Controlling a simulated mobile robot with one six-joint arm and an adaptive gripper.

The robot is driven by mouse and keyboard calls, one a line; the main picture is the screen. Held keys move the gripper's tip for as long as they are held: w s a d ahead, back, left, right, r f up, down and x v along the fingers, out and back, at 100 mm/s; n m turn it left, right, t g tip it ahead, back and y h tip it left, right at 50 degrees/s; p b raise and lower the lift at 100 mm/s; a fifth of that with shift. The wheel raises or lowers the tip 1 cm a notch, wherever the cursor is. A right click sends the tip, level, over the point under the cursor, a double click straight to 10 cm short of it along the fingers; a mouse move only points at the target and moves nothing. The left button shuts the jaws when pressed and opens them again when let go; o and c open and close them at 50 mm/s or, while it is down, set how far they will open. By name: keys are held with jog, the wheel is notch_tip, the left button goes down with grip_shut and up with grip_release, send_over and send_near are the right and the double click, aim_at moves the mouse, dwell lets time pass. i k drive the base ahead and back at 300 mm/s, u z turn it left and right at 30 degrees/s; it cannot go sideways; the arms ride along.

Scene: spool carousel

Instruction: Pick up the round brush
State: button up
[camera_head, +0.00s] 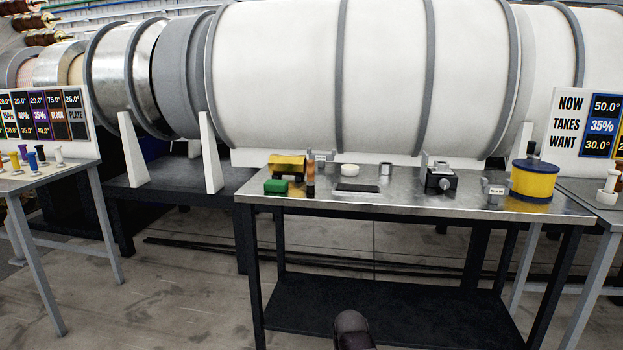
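On the metal workbench (410,204) stands a slim upright piece with an orange-brown upper part and a dark lower end (311,178). It may be the round brush, but it is too small to tell for sure. It stands just right of a green block (276,186) and a yellow piece (287,165). The fingers of my gripper do not show. Only a dark rounded part, likely of my own arm, shows at the bottom centre, well below and in front of the bench top.
The bench also holds a white round piece (350,170), a flat black piece (357,188), a black device (441,181), a small grey piece (492,190) and a yellow drum (534,182). Side tables with signs stand left (45,174) and right. A large white cylinder (385,75) lies behind.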

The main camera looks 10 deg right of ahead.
aim_at(310, 162)
jog(key=u, duration=0.05)
jog(key=i, duration=1)
jog(key=z, duration=0.05)
